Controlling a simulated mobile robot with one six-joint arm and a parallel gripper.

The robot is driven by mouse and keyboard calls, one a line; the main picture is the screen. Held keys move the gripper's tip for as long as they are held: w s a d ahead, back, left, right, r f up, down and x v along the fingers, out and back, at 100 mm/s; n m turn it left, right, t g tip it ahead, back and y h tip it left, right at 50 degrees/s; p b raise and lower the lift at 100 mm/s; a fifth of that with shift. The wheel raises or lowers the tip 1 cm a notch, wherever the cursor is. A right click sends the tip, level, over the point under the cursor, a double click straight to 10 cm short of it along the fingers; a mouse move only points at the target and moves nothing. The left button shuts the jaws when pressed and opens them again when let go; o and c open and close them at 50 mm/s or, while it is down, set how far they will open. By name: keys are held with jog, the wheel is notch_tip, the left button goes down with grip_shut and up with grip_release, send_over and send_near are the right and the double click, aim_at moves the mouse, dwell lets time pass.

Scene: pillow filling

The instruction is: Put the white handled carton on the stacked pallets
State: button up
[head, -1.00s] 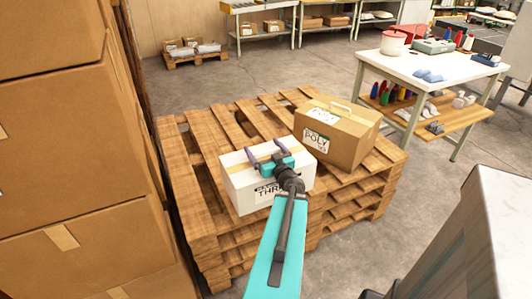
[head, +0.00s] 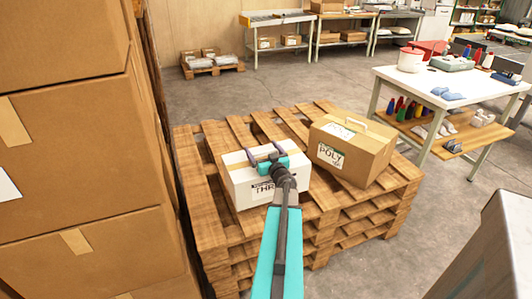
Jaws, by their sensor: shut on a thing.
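The white carton (head: 240,184) with a tan tape strip and dark print is at the front left of the stacked pallets (head: 190,165). It looks to be on or just above the top slats; I cannot tell whether it touches them. My gripper (head: 266,156) is over the top of the carton, shut on it at its handle, which the jaws mostly hide. My teal arm reaches in from the bottom of the view and covers part of the carton's front right side.
A brown carton marked POLY (head: 350,148) stands on the pallets to the right. Tall stacked brown boxes (head: 80,140) rise close on the left. A white worktable (head: 440,85) stands at the right. Bare slats show behind the white carton.

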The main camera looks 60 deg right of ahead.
aim_at(257, 148)
jog(key=shift+w+d+r, duration=0.1)
jog(key=shift+w+d, duration=0.1)
jog(key=shift+w, duration=0.3)
jog(key=shift+s+f, duration=0.1)
jog(key=shift+f, duration=1.65)
jog(key=o, duration=1.8)
jog(key=shift+f, duration=0.1)
jog(key=shift+s+a, duration=0.1)
jog(key=shift+b+v, duration=0.5)
jog(key=shift+v, duration=5.35)
